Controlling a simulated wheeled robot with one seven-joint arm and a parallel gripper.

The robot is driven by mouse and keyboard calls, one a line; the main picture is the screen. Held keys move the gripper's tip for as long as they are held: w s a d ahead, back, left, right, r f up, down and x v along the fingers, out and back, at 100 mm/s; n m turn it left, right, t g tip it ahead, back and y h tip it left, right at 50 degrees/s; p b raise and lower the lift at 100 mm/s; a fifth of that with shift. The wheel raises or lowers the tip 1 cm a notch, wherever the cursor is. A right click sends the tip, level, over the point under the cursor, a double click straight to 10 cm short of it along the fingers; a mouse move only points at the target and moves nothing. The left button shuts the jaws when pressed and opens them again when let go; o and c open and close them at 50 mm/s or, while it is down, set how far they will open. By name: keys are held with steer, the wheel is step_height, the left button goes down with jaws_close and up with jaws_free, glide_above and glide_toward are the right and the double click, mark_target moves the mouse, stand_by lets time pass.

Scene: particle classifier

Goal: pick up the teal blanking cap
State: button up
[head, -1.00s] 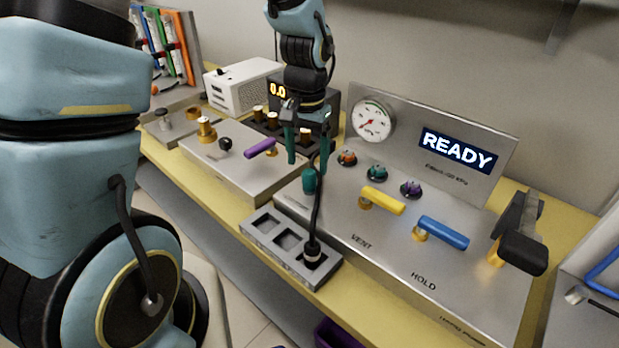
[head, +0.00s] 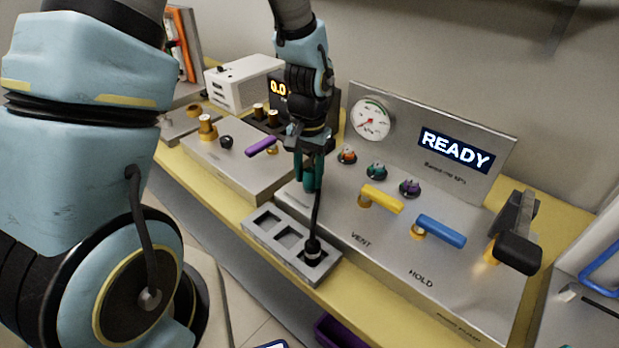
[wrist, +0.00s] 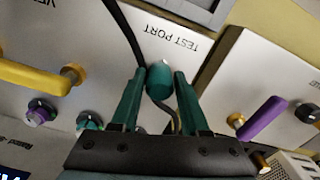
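The teal blanking cap (wrist: 159,82) shows in the wrist view on the metal panel by the TEST PORT label. It lies between my gripper's (wrist: 159,78) two teal fingertips, with a narrow gap on each side. In the head view, my gripper (head: 308,180) is low over the panel's left front part. The fingers point down around the cap, and the cap is hard to tell apart from them there. My gripper is open and not closed on the cap.
A black cable (head: 318,205) runs beside my fingers to a black plug in the right compartment of a grey tray (head: 262,248). Yellow (head: 381,199) and blue (head: 442,232) handles stand to the right. A purple handle (head: 262,147) stands to the left on another box.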

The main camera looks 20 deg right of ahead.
mark_target(309, 171)
jaws_close()
step_height(309, 171, up, 10)
steer(key=shift+b, duration=0.9)
